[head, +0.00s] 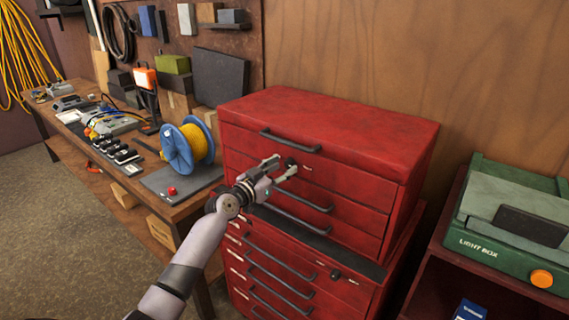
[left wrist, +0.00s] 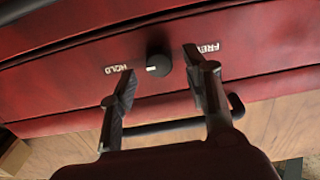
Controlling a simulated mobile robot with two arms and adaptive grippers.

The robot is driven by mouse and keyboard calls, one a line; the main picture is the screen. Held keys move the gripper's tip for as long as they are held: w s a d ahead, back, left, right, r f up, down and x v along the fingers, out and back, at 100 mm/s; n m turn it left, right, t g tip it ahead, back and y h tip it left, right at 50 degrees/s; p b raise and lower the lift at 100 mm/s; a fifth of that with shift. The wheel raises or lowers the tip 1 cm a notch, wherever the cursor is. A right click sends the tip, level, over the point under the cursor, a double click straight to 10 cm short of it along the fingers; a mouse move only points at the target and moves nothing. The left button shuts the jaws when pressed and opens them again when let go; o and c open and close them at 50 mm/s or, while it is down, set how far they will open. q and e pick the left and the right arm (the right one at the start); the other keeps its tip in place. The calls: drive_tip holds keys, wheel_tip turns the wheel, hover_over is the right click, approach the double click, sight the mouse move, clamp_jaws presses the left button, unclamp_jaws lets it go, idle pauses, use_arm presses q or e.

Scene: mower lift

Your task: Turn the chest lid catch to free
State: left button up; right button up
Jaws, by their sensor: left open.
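The red tool chest (head: 330,125) stands against the wood wall, and the lid catch (head: 290,161) is a small dark knob on its front. In the left wrist view the catch (left wrist: 158,65) sits between a HOLD label (left wrist: 118,69) and a FREE label (left wrist: 208,47). A white mark on the knob's side faces HOLD. My left gripper (head: 282,166) is open in front of the catch. In the left wrist view its fingers lie either side of the knob, with gaps on both sides; I cannot tell how near the tips are in depth. My right gripper is not in view.
Dark bar handles (head: 290,141) cross the chest's drawers, one close above the catch. A workbench (head: 110,180) with a blue spool (head: 178,152) of yellow cord stands left. A green light box (head: 500,245) stands right. Open floor lies at the front left.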

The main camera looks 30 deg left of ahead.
use_arm(q)
drive_tip(key=shift+w, duration=0.8)
clamp_jaws()
